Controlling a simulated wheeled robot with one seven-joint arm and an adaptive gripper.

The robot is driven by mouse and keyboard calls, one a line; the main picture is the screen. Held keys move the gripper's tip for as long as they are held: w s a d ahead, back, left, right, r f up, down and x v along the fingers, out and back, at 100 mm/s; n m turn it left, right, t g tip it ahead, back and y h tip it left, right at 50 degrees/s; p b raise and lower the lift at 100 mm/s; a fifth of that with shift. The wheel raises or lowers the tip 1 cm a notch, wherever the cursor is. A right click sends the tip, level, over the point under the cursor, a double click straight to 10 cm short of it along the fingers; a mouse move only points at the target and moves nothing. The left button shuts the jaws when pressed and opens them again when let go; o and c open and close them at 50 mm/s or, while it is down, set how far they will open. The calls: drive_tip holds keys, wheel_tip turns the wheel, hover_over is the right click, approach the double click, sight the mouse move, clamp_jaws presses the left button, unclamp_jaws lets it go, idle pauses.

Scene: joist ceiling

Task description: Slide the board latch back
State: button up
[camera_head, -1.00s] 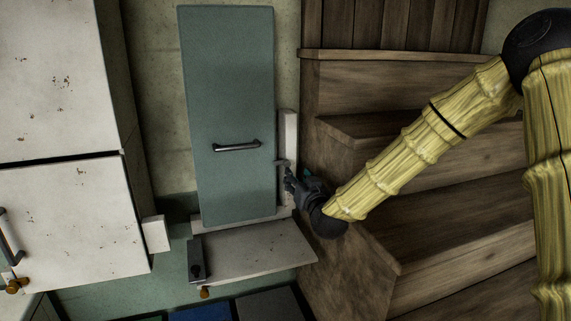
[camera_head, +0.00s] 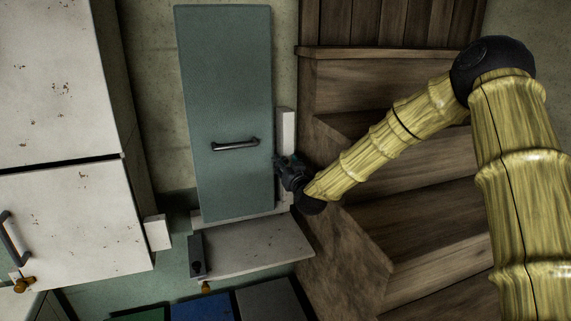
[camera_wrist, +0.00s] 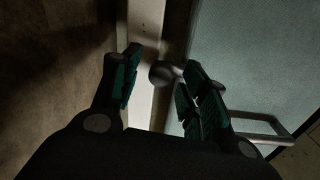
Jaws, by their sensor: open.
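A tall teal board (camera_head: 228,100) with a dark bar handle (camera_head: 235,144) stands against the wall in the head view. It fills the right of the wrist view (camera_wrist: 275,50), where the handle (camera_wrist: 268,132) shows at lower right. A rounded grey knob (camera_wrist: 160,74), seemingly part of the latch, sits by the board's edge next to a pale upright strip (camera_wrist: 145,35). My gripper (camera_wrist: 162,62) is open, with one finger left of the knob and the other to its right. In the head view my gripper (camera_head: 284,166) is at the board's right edge and hides the latch.
Wooden steps (camera_head: 350,130) rise close on the right, behind my arm. A pale shelf (camera_head: 250,247) with a dark block (camera_head: 196,256) lies below the board. White worn cabinets (camera_head: 65,225) stand on the left.

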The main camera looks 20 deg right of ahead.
clamp_jaws()
drive_tip(key=shift+d, duration=0.1)
drive_tip(key=d+b, duration=0.1)
drive_tip(key=d, duration=0.2)
drive_tip(key=shift+b, duration=0.35)
